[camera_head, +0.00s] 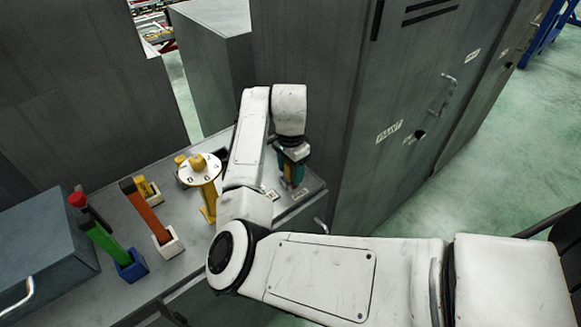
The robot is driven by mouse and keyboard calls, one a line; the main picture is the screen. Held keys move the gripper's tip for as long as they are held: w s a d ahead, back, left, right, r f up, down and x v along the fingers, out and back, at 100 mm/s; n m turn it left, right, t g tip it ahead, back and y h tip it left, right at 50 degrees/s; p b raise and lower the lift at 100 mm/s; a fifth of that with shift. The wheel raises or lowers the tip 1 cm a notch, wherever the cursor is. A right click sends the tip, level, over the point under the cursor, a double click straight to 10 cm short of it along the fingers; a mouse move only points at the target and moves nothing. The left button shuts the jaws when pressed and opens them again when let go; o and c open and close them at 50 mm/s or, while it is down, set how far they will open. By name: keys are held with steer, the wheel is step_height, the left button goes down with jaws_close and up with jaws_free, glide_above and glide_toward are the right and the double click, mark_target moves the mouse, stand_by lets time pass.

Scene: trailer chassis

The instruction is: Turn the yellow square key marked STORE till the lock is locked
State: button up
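I cannot make out a yellow square key marked STORE, and no STORE lettering is readable. Small yellow pieces stand on the grey bench (130,205), among them a yellow block (146,189) at the left. A pale round disc with small dark marks (200,170) sits on a yellow post. My gripper (292,178) points down over the right end of the bench, partly hidden by my white arm. Teal and orange show at its fingers; I cannot tell whether these are gripper parts or a held thing. A dark lock-like spot (420,135) shows on a grey cabinet door.
A grey-blue box (40,245) is at the left. Tall grey cabinets (400,90) stand behind and right of the bench. Green floor (470,190) is open at right.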

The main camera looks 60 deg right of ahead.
steer(key=c, duration=0.9)
steer(key=shift+m, duration=1.8)
steer(key=shift+b, duration=0.3)
steer(key=shift+m, duration=1)
steer(key=shift+m+b, duration=0.35)
steer(key=shift+m, duration=0.35)
steer(key=m+b, duration=0.1)
steer(key=m, duration=0.2)
steer(key=o, duration=1.1)
